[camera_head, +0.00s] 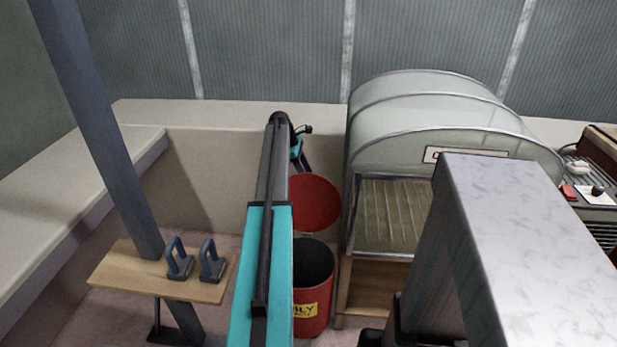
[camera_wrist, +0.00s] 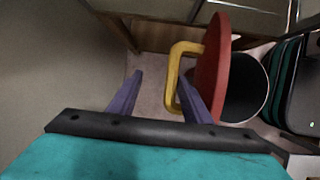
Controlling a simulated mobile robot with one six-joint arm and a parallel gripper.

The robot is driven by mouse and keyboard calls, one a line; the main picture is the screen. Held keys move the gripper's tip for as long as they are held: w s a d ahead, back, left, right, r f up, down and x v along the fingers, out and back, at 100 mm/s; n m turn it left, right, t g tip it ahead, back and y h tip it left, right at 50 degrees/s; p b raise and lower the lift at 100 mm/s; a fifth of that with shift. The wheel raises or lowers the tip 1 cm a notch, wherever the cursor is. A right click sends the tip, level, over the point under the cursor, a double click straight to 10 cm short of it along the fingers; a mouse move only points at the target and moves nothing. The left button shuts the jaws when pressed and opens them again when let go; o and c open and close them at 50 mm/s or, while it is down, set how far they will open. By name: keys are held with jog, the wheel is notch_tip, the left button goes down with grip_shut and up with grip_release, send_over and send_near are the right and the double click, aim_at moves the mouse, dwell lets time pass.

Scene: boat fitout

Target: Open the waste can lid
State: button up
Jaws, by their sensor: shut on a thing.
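The red waste can (camera_head: 312,300) has a yellow label and stands on the floor at centre, partly behind my arm. Its round red lid (camera_head: 315,203) stands tilted up at the back, and the dark inside shows. In the wrist view the lid (camera_wrist: 215,60) is nearly edge-on beside the can's dark mouth (camera_wrist: 245,88). A yellow handle (camera_wrist: 172,65) sticks out from the lid. My gripper (camera_wrist: 163,80) has its fingers on either side of the handle's bar, one between bar and lid. In the head view my gripper (camera_head: 304,162) is behind the lid, partly hidden.
A cabinet with a rounded clear cover (camera_head: 420,115) stands close to the right of the can. A wooden shelf (camera_head: 125,275) with two dark clamp-like tools is at left. A pale wall ledge (camera_head: 225,113) runs behind. A grey metal post (camera_head: 540,250) blocks the right foreground.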

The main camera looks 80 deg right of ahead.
jog(key=p+v, duration=0.9)
jog(key=v, duration=0.2)
jog(key=shift+r+p, duration=0.4)
jog(key=shift+s+a, duration=0.1)
dwell(0.7)
